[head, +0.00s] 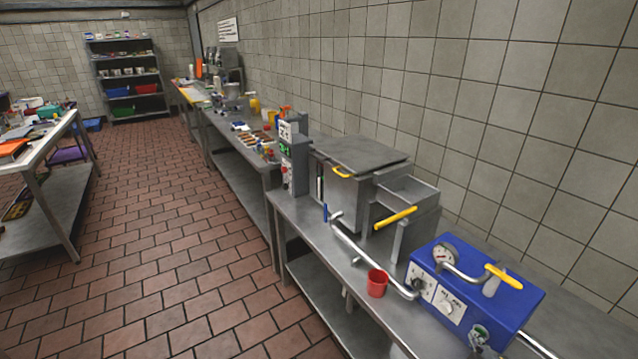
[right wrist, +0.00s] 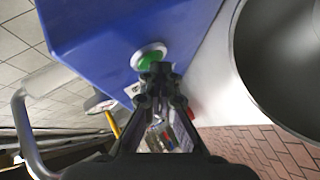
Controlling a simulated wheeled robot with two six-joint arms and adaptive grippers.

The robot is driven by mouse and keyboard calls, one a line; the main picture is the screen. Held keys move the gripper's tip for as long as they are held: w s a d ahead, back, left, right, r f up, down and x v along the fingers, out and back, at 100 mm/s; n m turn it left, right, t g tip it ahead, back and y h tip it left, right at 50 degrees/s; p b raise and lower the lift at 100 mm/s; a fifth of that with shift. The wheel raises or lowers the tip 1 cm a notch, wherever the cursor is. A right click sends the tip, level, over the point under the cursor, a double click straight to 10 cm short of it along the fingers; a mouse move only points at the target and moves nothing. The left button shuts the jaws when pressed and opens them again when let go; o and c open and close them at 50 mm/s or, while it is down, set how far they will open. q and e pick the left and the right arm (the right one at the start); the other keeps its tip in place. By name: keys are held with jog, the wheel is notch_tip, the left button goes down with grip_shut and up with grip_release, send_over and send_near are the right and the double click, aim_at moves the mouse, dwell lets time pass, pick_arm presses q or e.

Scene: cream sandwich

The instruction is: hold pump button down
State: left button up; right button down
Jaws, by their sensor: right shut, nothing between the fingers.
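The blue pump box (head: 475,290) stands on the steel bench at the lower right of the head view. In the right wrist view the box (right wrist: 100,30) fills the upper left. A green button (right wrist: 149,60) in a pale ring sits on its face. My right gripper (right wrist: 158,70) is shut and empty, its fingertips at the lower edge of the button and partly covering it. I cannot tell how far the button is pressed. My left gripper is not in view.
A red cup (head: 377,283) stands on the bench left of the box, below a bent steel pipe (head: 370,262). A steel fryer-like unit (head: 345,190) stands behind. A large grey bowl (right wrist: 285,65) is close on the right in the wrist view. The tiled floor aisle is open.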

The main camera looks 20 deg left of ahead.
jog(key=shift+s, duration=0.1)
jog(key=shift+s+a+p, duration=0.5)
jog(key=shift+s, duration=0.15)
jog(key=shift+s+a, duration=0.15)
jog(key=shift+s, duration=0.1)
jog(key=s+a+p, duration=0.2)
jog(key=shift+s+r, duration=0.1)
jog(key=shift+s, duration=0.3)
jog(key=shift+s+a, duration=0.25)
jog(key=shift+s, duration=0.15)
